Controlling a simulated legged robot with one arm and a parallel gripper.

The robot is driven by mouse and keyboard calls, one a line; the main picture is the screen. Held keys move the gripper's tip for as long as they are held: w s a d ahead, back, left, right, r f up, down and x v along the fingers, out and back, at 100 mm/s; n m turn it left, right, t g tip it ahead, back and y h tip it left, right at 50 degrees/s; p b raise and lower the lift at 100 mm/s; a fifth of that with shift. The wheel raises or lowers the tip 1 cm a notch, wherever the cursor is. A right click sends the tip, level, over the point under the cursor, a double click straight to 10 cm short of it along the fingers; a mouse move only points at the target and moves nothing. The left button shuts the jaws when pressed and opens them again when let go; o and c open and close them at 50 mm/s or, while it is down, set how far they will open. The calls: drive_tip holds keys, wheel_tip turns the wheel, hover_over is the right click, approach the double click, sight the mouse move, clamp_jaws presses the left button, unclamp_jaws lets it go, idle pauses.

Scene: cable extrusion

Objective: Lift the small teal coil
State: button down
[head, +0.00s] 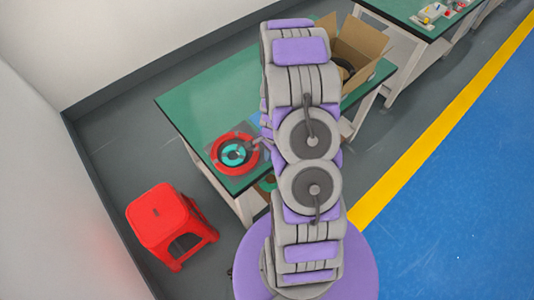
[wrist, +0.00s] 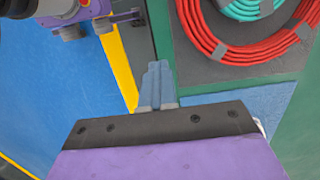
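The small teal coil (head: 225,155) lies flat on the green table, inside a larger red coil (head: 216,160), near the table's front left corner. In the wrist view the teal coil (wrist: 246,11) is cut off by the top edge at the upper right, with the red coil (wrist: 270,55) curving around its near side. My gripper (wrist: 156,82) shows as blue-grey fingers close together with nothing between them. It is to the left of and nearer than the coils, apart from both. In the head view my arm mostly hides the gripper.
The green table (head: 195,105) also bears an open cardboard box (head: 362,42) at its far end. A red stool (head: 160,212) stands on the floor at the left. Another green table (head: 395,8) with small items is at the back right. Open blue floor (head: 450,200) lies right.

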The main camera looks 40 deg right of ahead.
drive_tip(key=c, duration=1.8)
unclamp_jaws()
drive_tip(key=shift+d, duration=0.1)
drive_tip(key=shift+c, duration=0.2)
drive_tip(key=o, duration=1.5)
drive_tip(key=shift+c, duration=0.2)
drive_tip(key=shift+r, duration=0.1)
